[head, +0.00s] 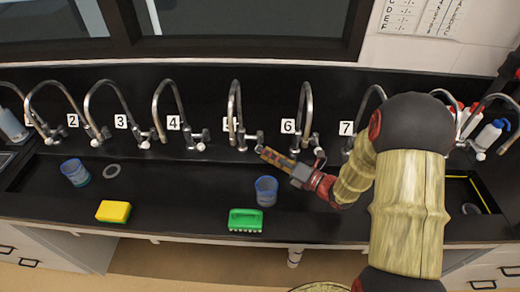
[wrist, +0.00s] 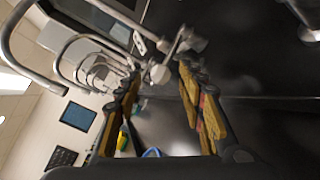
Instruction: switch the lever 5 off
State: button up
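Tap 5 (head: 235,105) is a grey gooseneck tap on the black back ledge, its number label (head: 229,123) partly hidden behind the pipe. Its lever (head: 259,140) sticks out to the right of the tap base. My gripper (head: 266,154) is just in front of and below this lever, reaching in from the right. In the wrist view my two yellow-brown fingers (wrist: 160,77) are apart, with a pale round tap part (wrist: 160,73) in view between their tips. I cannot tell whether either finger touches it. Nothing is held.
Tap 6 (head: 306,108) stands close to the right of my gripper, and tap 4 (head: 168,103) stands to the left.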

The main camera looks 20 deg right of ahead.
jog(key=v, duration=0.8)
jog(key=shift+s+r, duration=0.1)
